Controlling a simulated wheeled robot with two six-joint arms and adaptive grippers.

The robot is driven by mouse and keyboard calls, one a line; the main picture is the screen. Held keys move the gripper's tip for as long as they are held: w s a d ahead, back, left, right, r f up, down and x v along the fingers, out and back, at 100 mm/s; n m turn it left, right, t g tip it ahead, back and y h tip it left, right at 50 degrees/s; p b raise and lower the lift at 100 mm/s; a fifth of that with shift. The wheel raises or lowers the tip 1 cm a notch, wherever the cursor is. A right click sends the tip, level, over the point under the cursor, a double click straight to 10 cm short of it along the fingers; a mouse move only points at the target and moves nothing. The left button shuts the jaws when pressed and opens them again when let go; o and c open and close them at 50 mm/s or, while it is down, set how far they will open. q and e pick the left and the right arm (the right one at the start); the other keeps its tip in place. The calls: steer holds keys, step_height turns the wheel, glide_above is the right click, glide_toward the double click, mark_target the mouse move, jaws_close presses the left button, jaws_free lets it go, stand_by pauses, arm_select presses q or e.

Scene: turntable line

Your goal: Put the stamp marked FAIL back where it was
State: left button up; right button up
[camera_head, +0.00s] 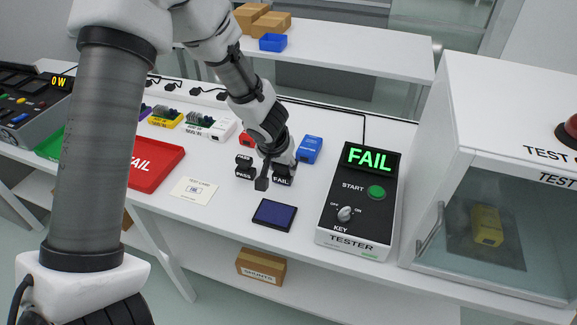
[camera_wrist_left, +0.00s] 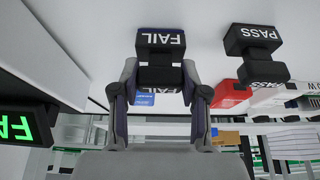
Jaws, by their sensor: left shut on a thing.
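The black stamp marked FAIL (camera_head: 282,181) is between the fingers of my left gripper (camera_head: 274,176), low at the white table behind the ink pad. In the left wrist view the FAIL stamp (camera_wrist_left: 160,40) shows its label clearly, with both fingers of the left gripper (camera_wrist_left: 160,80) shut on its upper part. I cannot tell whether its base touches the table. The black PASS stamp (camera_head: 244,170) stands just to its left, apart from it; it also shows in the left wrist view (camera_wrist_left: 253,40). My right gripper is not in view.
A dark blue ink pad (camera_head: 273,215) lies in front. The tester (camera_head: 358,205) with a lit FAIL display stands to the right, a blue device (camera_head: 309,149) behind. A test card (camera_head: 194,190) and red FAIL tray (camera_head: 158,163) are left. A glass-fronted cabinet (camera_head: 480,120) stands far right.

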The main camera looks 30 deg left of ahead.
arm_select(q)
steer(key=shift+w+f, duration=0.2)
steer(key=shift+w, duration=0.1)
steer(key=shift+s+f, duration=0.1)
steer(key=shift+s, duration=0.15)
steer(key=o, duration=0.9)
steer(key=shift+w, duration=0.1)
steer(key=p+v, duration=0.4)
steer(key=v, duration=0.8)
steer(key=shift+r, duration=0.2)
